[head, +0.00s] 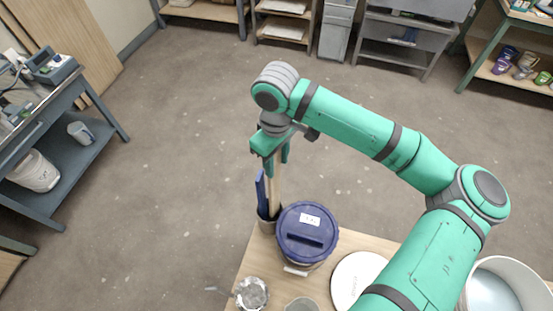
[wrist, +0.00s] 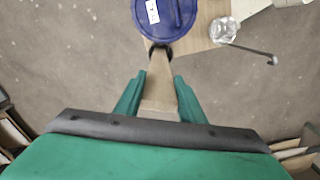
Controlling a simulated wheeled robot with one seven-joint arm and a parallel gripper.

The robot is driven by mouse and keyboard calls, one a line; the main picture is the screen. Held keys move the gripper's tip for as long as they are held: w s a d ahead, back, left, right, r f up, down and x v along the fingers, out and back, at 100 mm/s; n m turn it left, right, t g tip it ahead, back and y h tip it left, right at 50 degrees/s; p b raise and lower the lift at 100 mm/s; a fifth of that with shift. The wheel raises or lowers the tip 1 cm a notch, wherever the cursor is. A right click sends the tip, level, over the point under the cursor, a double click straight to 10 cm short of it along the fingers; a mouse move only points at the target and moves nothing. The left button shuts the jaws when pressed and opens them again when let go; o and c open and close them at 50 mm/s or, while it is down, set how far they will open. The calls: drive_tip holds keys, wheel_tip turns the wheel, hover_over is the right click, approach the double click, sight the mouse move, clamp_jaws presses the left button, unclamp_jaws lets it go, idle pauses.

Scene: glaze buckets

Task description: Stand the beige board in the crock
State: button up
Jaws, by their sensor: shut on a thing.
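The beige board (head: 275,188) hangs upright below my gripper (head: 271,158), which is shut on its upper part. In the wrist view the board (wrist: 161,95) runs between the two fingers (wrist: 160,88) toward the dark mouth of the crock (wrist: 158,49). The grey crock (head: 267,227) stands at the table's back left corner. The board's lower end meets the crock's mouth; how deep it reaches inside is hidden. A blue board (head: 261,195) stands in the crock, just left of the beige one.
A blue-lidded bucket (head: 307,232) stands close to the crock's right. A jar (head: 252,292) with a long-handled tool, a cup (head: 302,304), a white disc (head: 354,277) and an open white bucket (head: 497,288) are nearer. Open floor lies left of the table (head: 247,262).

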sight(276, 182)
drive_tip(key=shift+f, duration=0.2)
drive_tip(key=shift+f, duration=5.55)
drive_tip(key=o, duration=1.4)
drive_tip(key=shift+w, duration=0.15)
drive_tip(key=shift+c, duration=0.5)
drive_tip(key=shift+a, duration=0.1)
drive_tip(key=shift+r, duration=0.15)
drive_tip(key=shift+r, duration=0.15)
